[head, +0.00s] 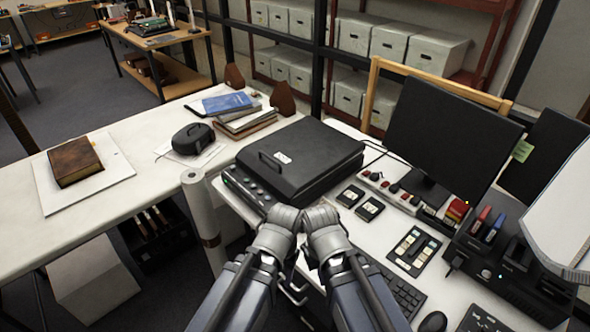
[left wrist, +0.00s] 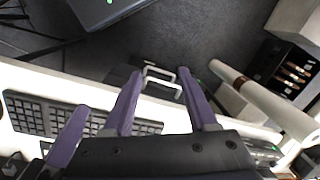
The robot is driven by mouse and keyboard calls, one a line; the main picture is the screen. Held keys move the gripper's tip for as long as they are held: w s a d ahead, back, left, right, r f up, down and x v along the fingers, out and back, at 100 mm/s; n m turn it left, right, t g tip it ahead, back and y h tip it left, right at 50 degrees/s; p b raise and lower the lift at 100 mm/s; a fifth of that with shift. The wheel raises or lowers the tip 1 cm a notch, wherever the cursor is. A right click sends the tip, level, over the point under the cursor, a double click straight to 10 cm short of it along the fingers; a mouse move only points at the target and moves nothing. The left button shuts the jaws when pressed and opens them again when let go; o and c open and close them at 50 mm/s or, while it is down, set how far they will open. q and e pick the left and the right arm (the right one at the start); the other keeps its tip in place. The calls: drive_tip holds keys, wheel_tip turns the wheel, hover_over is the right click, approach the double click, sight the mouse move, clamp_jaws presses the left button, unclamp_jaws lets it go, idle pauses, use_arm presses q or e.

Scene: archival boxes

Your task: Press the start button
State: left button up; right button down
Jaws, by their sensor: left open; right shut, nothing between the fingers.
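A black flatbed scanner (head: 310,150) with its lid closed sits on the white desk. Its front panel (head: 248,188) has a small green light and several round dark buttons; I cannot read which is the start button. Part of a panel with green lights shows at the right edge of the left wrist view (left wrist: 263,150). My left gripper (left wrist: 160,73) is open and empty. In the head view my two wrists are close together at the desk's front, just right of the panel. My right gripper (head: 322,222) is shut and empty; its fingertips are mostly hidden.
A keyboard (head: 395,290), a button pad (head: 414,250) and a monitor (head: 450,130) stand to the right. A white paper roll (head: 203,215) stands left of the scanner.

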use_arm(q)
clamp_jaws()
idle(1.2)
